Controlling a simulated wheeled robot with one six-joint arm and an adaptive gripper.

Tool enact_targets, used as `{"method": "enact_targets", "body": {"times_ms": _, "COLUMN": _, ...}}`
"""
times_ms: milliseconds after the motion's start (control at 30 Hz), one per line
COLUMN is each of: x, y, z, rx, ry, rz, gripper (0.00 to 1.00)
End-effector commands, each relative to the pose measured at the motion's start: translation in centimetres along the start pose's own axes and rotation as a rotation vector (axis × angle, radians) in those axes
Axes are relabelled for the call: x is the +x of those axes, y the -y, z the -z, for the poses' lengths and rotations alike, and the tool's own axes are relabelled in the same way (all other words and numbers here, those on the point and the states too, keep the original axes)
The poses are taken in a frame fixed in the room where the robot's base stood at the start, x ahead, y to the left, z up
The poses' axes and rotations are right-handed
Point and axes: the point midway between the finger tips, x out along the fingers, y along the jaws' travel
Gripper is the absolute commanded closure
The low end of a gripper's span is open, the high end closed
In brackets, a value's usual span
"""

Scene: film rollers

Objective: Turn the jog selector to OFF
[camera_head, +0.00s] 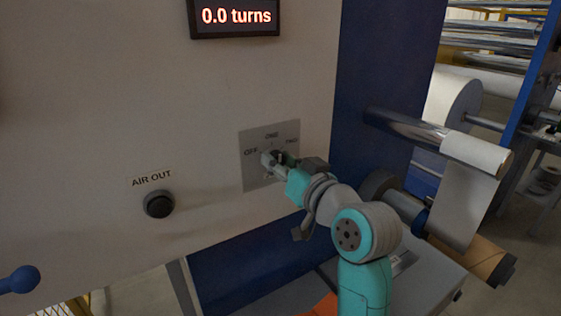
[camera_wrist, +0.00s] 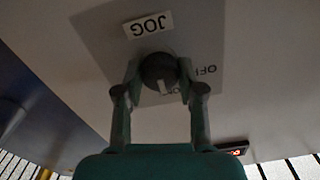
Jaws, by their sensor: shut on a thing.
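The jog selector is a round dark knob (camera_wrist: 158,70) on a grey plate (camera_head: 254,177) on the pale cabinet wall. The plate has OFF at the left, ONE at the top and another label at the right. My gripper (camera_head: 274,159) is at the plate, and its arm hides much of the knob in the head view. In the wrist view my gripper (camera_wrist: 159,82) has one finger on each side of the knob, shut on it. A light mark on the knob points down in that view, toward the partly hidden ONE label, with OFF at the right.
A black AIR OUT button (camera_head: 158,204) is at the lower left of the plate. A display (camera_head: 235,17) above reads 0.0 turns. A blue post (camera_head: 385,90) and film rollers (camera_head: 475,150) stand at the right. A blue ball handle (camera_head: 25,279) is at the lower left.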

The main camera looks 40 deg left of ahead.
Motion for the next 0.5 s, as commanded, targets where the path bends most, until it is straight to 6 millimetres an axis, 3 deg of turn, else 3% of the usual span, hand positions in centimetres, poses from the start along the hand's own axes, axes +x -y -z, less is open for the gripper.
{"method": "enact_targets", "body": {"times_ms": 267, "x": 0.00, "y": 0.00, "z": -0.01, "rx": -0.035, "ry": 0.000, "rz": 0.000, "gripper": 0.96}}
{"method": "enact_targets", "body": {"times_ms": 500, "x": 0.00, "y": 0.03, "z": -0.02, "rx": -0.168, "ry": 0.000, "rz": 0.000, "gripper": 0.96}}
